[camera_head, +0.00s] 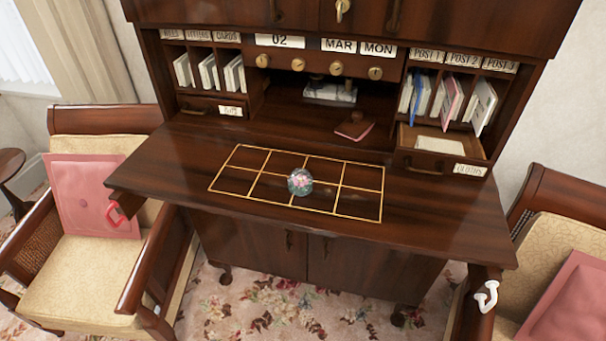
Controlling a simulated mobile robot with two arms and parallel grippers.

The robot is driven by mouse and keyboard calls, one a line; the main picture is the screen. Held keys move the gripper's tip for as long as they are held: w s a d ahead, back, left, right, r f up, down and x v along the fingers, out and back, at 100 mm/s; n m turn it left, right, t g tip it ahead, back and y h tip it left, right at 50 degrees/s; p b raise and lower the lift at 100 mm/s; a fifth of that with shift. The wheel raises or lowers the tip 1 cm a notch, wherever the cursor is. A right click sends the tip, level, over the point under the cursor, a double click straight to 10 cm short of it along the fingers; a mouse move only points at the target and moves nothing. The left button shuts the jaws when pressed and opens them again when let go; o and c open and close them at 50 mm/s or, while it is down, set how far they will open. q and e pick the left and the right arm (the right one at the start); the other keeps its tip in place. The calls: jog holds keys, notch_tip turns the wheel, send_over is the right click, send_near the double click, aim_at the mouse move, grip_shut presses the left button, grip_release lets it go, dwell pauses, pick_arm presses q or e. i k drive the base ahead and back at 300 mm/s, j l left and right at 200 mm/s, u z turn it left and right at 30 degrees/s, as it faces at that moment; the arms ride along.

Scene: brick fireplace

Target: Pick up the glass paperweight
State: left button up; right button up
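The glass paperweight (300,182) is a small clear ball with pink and green inside. It rests on the gold-lined grid (226,180) on the open desk top, near the grid's middle front. A small red forked piece, which looks like my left gripper (117,214), is at the left in front of the pink cushion, well apart from the paperweight. A small white forked piece, which looks like my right gripper (486,296), is at the lower right beyond the desk's front corner. Both look open and empty. No arm links show clearly.
The dark wooden desk (440,215) has upright letter slots at both sides and an open drawer (437,146) at right. A pink item (354,130) lies behind the grid. Armchairs with pink cushions (90,196) flank the desk. The desk top around the paperweight is clear.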

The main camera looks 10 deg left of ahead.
aim_at(300, 181)
jog(key=k+j, duration=0.1)
jog(key=j, duration=0.25)
jog(key=k+j, duration=0.15)
jog(key=j, duration=0.2)
jog(key=k+j, duration=0.1)
jog(key=j, duration=0.25)
jog(key=k+j, duration=0.15)
jog(key=j, duration=0.2)
jog(key=k+j, duration=0.1)
jog(key=j, duration=0.25)
jog(key=k+j, duration=0.1)
jog(key=j, duration=0.25)
jog(key=z, duration=0.05)
